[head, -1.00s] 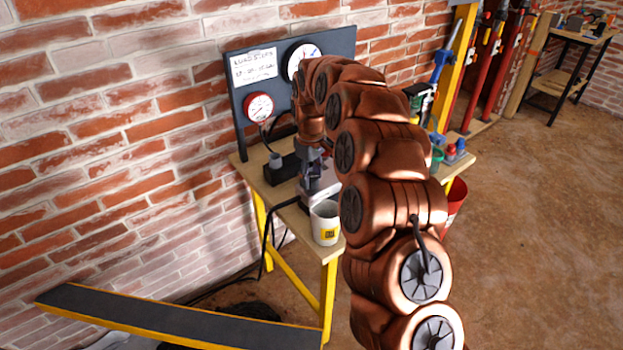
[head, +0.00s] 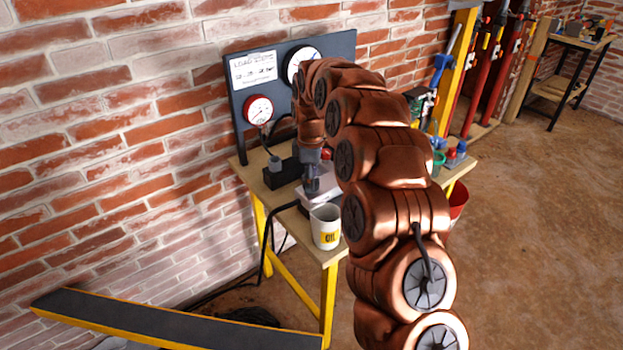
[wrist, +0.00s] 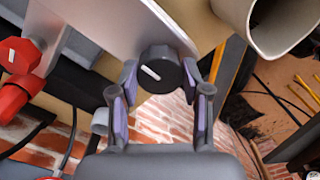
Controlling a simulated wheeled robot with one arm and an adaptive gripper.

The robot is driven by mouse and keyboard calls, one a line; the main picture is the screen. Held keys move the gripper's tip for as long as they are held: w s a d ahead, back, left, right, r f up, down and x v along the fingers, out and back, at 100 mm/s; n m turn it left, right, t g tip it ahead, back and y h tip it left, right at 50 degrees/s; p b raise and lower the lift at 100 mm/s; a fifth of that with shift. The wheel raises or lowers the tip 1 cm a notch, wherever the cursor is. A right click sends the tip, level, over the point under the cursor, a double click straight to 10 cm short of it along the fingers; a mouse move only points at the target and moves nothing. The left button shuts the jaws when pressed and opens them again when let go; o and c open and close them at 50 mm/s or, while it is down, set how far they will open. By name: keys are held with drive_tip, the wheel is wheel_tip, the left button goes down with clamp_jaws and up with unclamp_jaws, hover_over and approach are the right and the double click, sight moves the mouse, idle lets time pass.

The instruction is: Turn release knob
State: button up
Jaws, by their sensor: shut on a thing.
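The release knob (wrist: 160,62) is a black round knob with a white pointer line. In the wrist view it stands on the pale metal face of a box (wrist: 110,25), and the line slants from upper left to lower right. My gripper (wrist: 161,76) has one fingertip on each side of the knob and is shut on it. In the head view my gripper (head: 312,186) is low at the pale box (head: 325,188) on the bench. The knob is hidden or too small to tell there.
A white oil mug (head: 326,228) stands close by at the bench's (head: 285,205) front edge. Behind is a dark gauge panel (head: 240,105) with a red-rimmed gauge (head: 258,109). Red valve handles (wrist: 14,97) sit left in the wrist view. A dark beam (head: 170,317) lies front left.

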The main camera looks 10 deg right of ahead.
drive_tip(key=shift+w+r, duration=0.1)
drive_tip(key=o, duration=1.1)
drive_tip(key=shift+o, duration=0.2)
wheel_tip(320, 180, up, 12)
idle(0.4)
